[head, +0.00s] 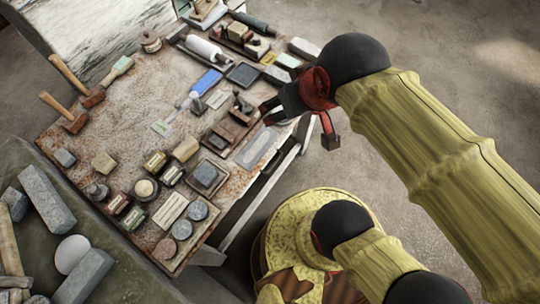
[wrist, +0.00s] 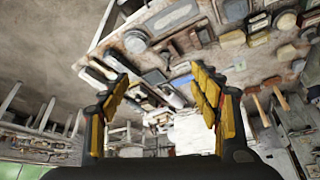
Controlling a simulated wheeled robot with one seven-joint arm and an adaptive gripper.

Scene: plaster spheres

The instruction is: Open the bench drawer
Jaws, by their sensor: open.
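The workbench (head: 120,115) has a worn, stained top crowded with tools and blocks. Its right side, facing my base, shows a pale frame and a dark gap (head: 235,215) under the top. I cannot clearly make out the drawer's front or handle, nor tell how far it is open. My gripper (head: 300,124) is at the right edge of the bench, with its fingers spread and nothing between them. It partly hides that edge. In the wrist view, the yellow-padded fingers (wrist: 163,88) are wide apart, with the bench top beyond them, seen strongly tilted.
Small blocks, tins and a plane crowd the bench near its right edge. Two hammers (head: 70,95) lie at its left. Stone blocks (head: 45,195) and a white sphere (head: 73,254) lie on a lower-left surface. The floor (head: 480,50) at the upper right is clear.

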